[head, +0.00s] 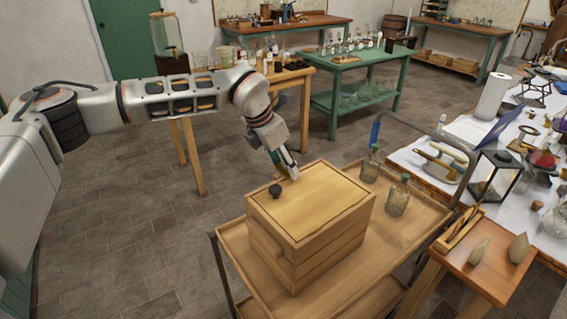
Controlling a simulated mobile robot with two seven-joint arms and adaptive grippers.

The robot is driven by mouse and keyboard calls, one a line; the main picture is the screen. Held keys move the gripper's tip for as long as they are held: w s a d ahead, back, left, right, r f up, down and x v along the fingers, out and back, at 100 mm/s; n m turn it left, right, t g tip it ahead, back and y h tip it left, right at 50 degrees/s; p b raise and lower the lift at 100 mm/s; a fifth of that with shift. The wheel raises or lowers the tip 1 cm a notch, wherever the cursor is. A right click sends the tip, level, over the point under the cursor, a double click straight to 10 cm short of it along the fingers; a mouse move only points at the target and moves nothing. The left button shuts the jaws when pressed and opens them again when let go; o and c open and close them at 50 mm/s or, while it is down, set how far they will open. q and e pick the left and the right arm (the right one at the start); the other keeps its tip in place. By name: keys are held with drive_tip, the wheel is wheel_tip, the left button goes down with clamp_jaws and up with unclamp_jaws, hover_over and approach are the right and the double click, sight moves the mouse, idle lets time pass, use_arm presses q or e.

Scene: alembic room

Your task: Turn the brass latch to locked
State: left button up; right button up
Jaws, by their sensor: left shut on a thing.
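A wooden box (318,235) with a flat lid stands on a wooden cart. A small dark round knob (276,190) sits near the lid's left corner. My left gripper (291,175) points down at the lid's far left edge, just behind the knob. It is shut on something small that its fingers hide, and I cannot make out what. I cannot pick out a brass latch; the box's far side is hidden. My right gripper is not in view.
Two glass bottles stand on the cart (410,232) right of the box. A cluttered white-covered table (408,157) and a small wooden stand (490,262) are at the right. A green table (352,75) is behind. The floor at the left is clear.

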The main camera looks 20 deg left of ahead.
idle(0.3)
use_arm(q)
drive_tip(key=o, duration=1.1)
drive_tip(key=shift+r, duration=0.1)
drive_tip(key=v, duration=1.2)
